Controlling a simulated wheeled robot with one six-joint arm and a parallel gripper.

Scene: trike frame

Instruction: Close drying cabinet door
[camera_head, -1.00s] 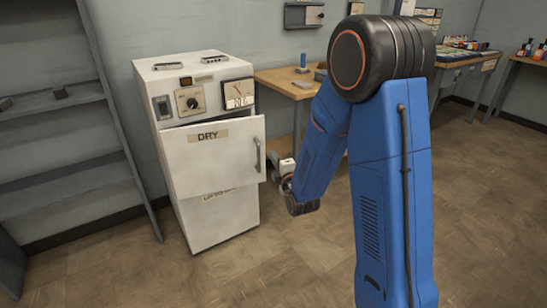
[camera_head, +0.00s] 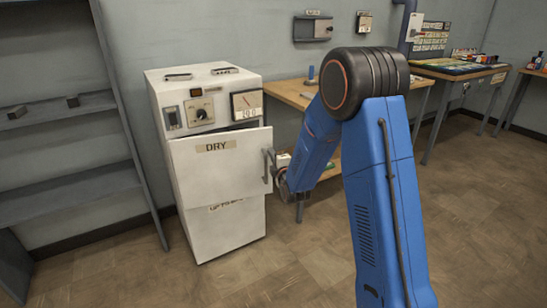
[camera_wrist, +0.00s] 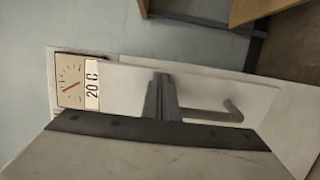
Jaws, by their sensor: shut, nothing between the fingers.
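The drying cabinet (camera_head: 207,90) is a white upright box with a dial and gauge on its front top. Its door (camera_head: 215,170), labelled DRY, stands slightly ajar, its right edge sticking out past the body. The door's grey handle (camera_head: 268,166) is on the right edge; in the wrist view the handle (camera_wrist: 215,112) is right of my fingers. My gripper (camera_wrist: 161,86) is shut and empty, in front of the door face and beside the handle. I cannot tell whether the fingers touch the door. In the head view my wrist is near the handle and the fingertips are hidden.
A wooden workbench (camera_head: 288,92) stands right of the cabinet, behind my arm. A grey shelf (camera_head: 70,188) is on the left. Another table (camera_head: 457,70) is against the back wall. The brown floor (camera_head: 290,260) in front of the cabinet is clear.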

